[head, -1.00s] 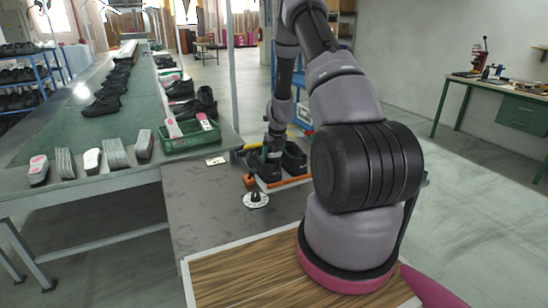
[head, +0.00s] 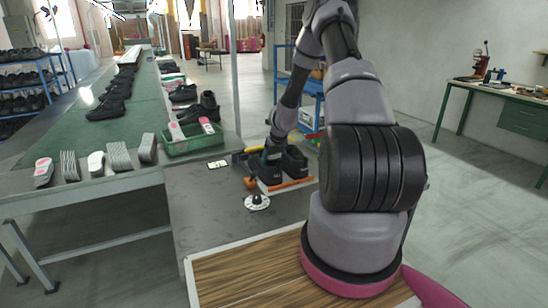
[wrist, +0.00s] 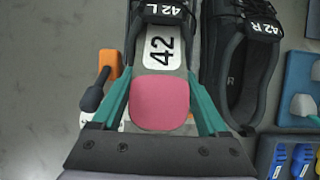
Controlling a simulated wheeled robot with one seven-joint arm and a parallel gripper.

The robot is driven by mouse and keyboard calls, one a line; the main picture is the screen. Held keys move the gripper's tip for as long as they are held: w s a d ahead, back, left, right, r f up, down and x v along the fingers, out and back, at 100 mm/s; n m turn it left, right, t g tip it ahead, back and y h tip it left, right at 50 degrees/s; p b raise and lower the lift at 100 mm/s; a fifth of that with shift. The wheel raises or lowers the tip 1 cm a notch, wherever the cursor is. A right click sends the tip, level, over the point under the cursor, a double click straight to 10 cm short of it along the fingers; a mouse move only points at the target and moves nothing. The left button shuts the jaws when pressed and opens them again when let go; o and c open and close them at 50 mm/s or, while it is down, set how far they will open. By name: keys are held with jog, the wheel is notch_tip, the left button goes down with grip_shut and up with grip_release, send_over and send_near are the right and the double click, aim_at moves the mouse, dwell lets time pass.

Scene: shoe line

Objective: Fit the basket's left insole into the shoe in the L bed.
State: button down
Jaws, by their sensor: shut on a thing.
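In the wrist view, my gripper (wrist: 160,76) has its teal fingers on both sides of an insole (wrist: 162,104) with a pink heel and a white part marked 42. The insole lies lengthwise over the opening of the black shoe marked 42 L (wrist: 161,12), its front end reaching toward the tongue. Its heel end is nearest my gripper. Whether it lies flat on the shoe's floor I cannot tell. The shoe marked 42 R (wrist: 236,75) stands to the right, its inside open to view. In the head view, the green basket (head: 196,146) holds upright pink-and-white insoles.
Blue trays (wrist: 300,92) lie at right.

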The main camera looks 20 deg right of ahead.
jog(key=shift+s+a+f, duration=0.1)
jog(key=shift+a+f, duration=0.05)
jog(key=shift+f, duration=0.6)
grip_release()
jog(key=shift+w+a, duration=0.25)
jog(key=shift+a, duration=0.2)
jog(key=shift+w+r, duration=0.35)
jog(key=shift+r, duration=0.5)
jog(key=shift+d+r, duration=0.15)
jog(key=shift+d, duration=0.1)
